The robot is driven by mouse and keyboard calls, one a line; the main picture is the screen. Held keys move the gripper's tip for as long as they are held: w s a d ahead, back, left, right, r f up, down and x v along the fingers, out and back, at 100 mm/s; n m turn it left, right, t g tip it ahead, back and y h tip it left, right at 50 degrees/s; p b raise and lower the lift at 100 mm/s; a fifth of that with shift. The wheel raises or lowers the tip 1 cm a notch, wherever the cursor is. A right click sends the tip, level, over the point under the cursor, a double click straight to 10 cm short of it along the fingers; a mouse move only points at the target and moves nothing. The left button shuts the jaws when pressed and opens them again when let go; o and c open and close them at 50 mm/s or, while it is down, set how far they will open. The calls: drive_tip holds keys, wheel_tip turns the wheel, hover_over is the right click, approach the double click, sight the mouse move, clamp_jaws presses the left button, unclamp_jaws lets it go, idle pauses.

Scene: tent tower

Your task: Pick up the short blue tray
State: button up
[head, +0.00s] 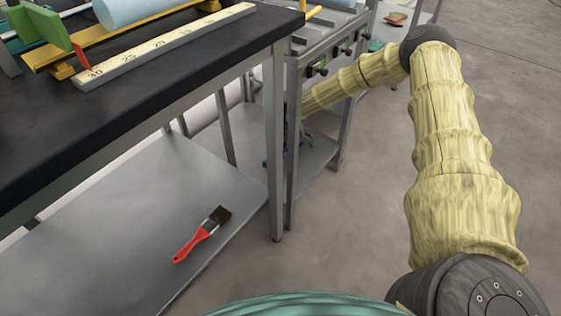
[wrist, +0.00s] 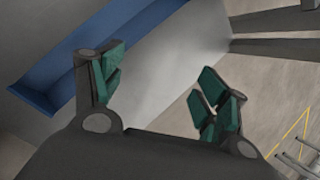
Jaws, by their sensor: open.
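The short blue tray (wrist: 62,72) lies on a grey surface at the upper left of the wrist view. It is a long, shallow shape running diagonally, cut off by the top edge. My gripper (wrist: 160,78) is open and empty, its green-padded fingers wide apart. The left finger overlaps the tray's lower edge in the picture; I cannot tell whether it touches. The right finger is away from the tray. In the head view my arm reaches behind a table leg towards a grey lower shelf, and my gripper is mostly hidden there.
A dark-topped table (head: 150,105) stands at left, with a ruler (head: 165,45) on top. A red-handled brush (head: 202,235) lies on its lower shelf (head: 120,220). Metal legs (head: 276,150) stand close to my forearm. The floor (head: 370,210) at centre right is clear.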

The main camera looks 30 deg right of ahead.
sight(285, 152)
drive_tip(key=w+a+r+m+y+b, duration=0.1)
drive_tip(key=w+a+r+m+b, duration=0.25)
drive_tip(key=a+m, duration=0.4)
drive_tip(key=b+x, duration=0.1)
drive_tip(key=x, duration=0.2)
drive_tip(key=b+x, duration=0.2)
drive_tip(key=x, duration=0.2)
drive_tip(key=b+x, duration=0.2)
drive_tip(key=x, duration=0.2)
drive_tip(key=shift+w+d+r, duration=0.15)
drive_tip(key=shift+w+d, duration=0.1)
drive_tip(key=shift+d, duration=0.2)
drive_tip(key=shift+r+m, duration=0.1)
drive_tip(key=shift+m, duration=0.15)
drive_tip(key=c, duration=1.2)
